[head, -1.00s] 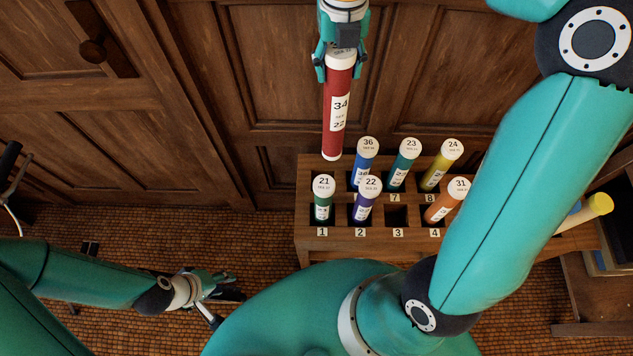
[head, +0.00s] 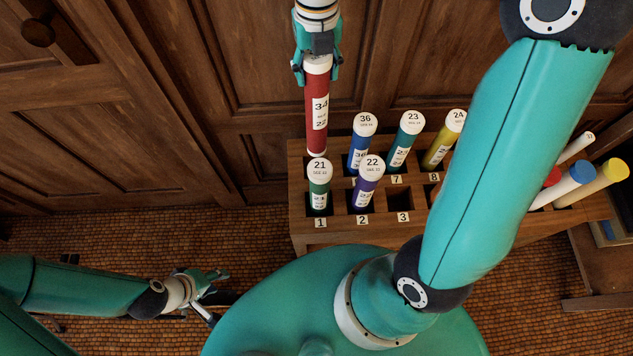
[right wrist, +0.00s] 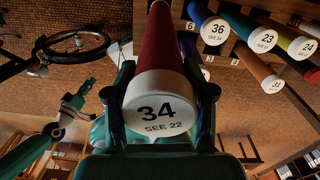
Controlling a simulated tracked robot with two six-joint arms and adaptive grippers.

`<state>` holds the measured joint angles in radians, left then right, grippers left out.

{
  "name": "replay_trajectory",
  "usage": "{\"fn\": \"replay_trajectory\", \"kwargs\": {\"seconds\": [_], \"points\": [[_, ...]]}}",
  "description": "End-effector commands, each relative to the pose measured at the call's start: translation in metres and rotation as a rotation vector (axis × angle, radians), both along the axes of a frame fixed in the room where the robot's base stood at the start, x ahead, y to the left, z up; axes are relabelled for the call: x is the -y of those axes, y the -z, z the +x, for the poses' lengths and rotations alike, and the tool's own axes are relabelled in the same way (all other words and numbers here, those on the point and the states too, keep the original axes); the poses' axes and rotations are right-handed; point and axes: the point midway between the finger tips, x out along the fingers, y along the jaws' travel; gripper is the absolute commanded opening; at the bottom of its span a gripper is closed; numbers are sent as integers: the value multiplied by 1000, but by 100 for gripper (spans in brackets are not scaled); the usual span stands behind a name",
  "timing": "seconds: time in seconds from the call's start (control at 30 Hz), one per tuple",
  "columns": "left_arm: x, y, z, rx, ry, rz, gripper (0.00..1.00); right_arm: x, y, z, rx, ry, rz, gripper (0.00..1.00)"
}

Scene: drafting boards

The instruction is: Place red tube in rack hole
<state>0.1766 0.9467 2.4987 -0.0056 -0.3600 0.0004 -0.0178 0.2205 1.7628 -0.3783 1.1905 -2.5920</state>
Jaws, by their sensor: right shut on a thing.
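The red tube (head: 315,140), labelled 34, hangs nearly upright with its white cap up. My right gripper (head: 316,74) is shut on its capped end. It also shows in the right wrist view (right wrist: 158,55), its cap reading "34 SEE 22". The wooden rack (head: 350,236) has numbered holes. The red tube's lower end is at the rack's back left corner, behind the green tube 21 (head: 319,188); whether it is inside a hole is hidden. Front hole 3 (head: 398,198) looks empty. My left gripper (head: 212,294) is open and empty at lower left, away from the rack.
Blue tube 36 (head: 360,148), teal tube 23 (head: 402,148), yellow tube 24 (head: 441,148) and purple tube 22 (head: 366,190) stand in the rack. Orange tube 31 (right wrist: 264,68) shows in the right wrist view. More tubes (head: 580,180) lean at right. Wooden panelling rises behind.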

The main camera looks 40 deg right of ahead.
Motion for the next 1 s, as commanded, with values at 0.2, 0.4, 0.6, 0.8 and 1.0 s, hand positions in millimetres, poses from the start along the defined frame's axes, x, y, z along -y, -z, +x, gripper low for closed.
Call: {"fn": "replay_trajectory", "kwargs": {"seconds": [0.2,0.4,0.6,0.8,1.0], "points": [[0,12,0,0,0,0,40,0,32,0,-4,0,1,0],[0,15,0,0,0,0,40,0,81,-1,-8,-1,1,0],[0,19,0,0,0,0,40,-1,133,-1,-7,-2,1,0],[0,21,0,0,0,0,40,-1,165,0,-3,-2,0,0],[0,22,0,0,0,0,40,-1,177,0,-2,-3,0,0]]}}
